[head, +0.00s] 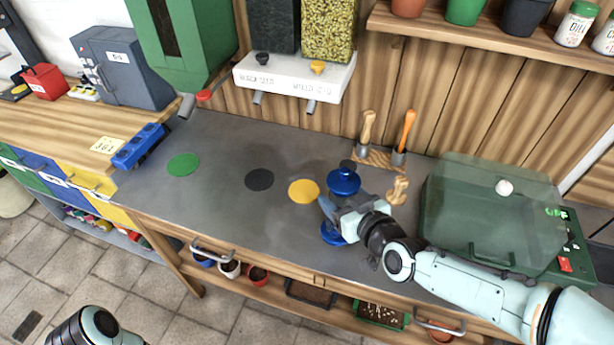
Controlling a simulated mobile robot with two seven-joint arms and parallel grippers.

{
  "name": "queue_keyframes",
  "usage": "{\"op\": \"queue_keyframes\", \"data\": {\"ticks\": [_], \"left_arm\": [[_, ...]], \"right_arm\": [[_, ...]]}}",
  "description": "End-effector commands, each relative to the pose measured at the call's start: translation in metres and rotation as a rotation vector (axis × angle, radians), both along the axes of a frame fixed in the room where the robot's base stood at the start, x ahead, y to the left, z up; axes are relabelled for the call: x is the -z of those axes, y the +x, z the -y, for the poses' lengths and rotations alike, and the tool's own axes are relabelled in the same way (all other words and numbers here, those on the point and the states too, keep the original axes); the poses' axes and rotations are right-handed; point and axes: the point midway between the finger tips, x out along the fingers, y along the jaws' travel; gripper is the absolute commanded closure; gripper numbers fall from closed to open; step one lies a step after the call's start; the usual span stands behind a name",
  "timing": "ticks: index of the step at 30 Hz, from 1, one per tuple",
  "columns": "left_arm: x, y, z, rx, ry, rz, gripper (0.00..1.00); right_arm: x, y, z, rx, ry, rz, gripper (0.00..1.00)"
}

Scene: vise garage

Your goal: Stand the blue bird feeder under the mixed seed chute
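The blue bird feeder (343,181) is upright over the grey worktop, with a blue cap and a blue base (333,236). My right gripper (335,210) is at its middle and looks shut on it, hiding most of its body. I cannot tell whether the base touches the worktop. The mixed seed chute (310,106) is the right-hand spout under the white dispenser (290,78), below a yellow knob (317,67). A yellow disc (303,191) lies on the worktop just left of the feeder. My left arm shows at the bottom left; its gripper is out of view.
A black disc (259,180) and a green disc (183,164) lie further left. A blue object (139,146) lies at the worktop's left end. Hand tools (366,130) stand behind the feeder. A green case (480,215) with a clear lid is to the right.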

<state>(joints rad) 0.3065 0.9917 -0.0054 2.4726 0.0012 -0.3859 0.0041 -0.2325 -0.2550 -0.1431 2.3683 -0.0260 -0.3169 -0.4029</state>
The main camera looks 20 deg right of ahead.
Motion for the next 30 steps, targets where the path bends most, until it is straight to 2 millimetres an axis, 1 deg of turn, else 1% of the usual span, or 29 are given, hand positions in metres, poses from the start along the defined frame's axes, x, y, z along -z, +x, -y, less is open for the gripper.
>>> {"op": "queue_keyframes", "data": {"ticks": [2, 5, 15, 18, 22, 29, 30], "left_arm": [[-0.001, 0.0, 0.0, -0.001, 0.0, 0.0, 0.57], [-0.004, 0.001, 0.0, -0.001, 0.0, 0.0, 0.57], [-0.015, 0.004, 0.0, 0.0, 0.0, 0.004, 0.57], [-0.019, 0.006, 0.0, -0.001, 0.0, 0.006, 0.57], [-0.022, 0.007, 0.0, 0.0, 0.0, 0.008, 0.57], [-0.025, 0.008, 0.0, -0.001, 0.0, 0.01, 0.57], [-0.025, 0.008, 0.0, -0.001, 0.0, 0.01, 0.57]], "right_arm": [[-0.001, 0.009, -0.002, -0.001, 0.0, 0.003, 1.0], [-0.001, 0.03, -0.007, -0.002, -0.001, 0.001, 1.0], [-0.001, 0.12, -0.024, -0.001, -0.001, 0.002, 1.0], [-0.002, 0.142, -0.028, -0.001, -0.001, 0.003, 1.0], [-0.002, 0.16, -0.031, 0.0, 0.0, 0.004, 1.0], [-0.001, 0.175, -0.034, 0.0, 0.001, 0.003, 1.0], [0.003, 0.177, -0.034, 0.001, 0.0, 0.001, 1.0]]}}
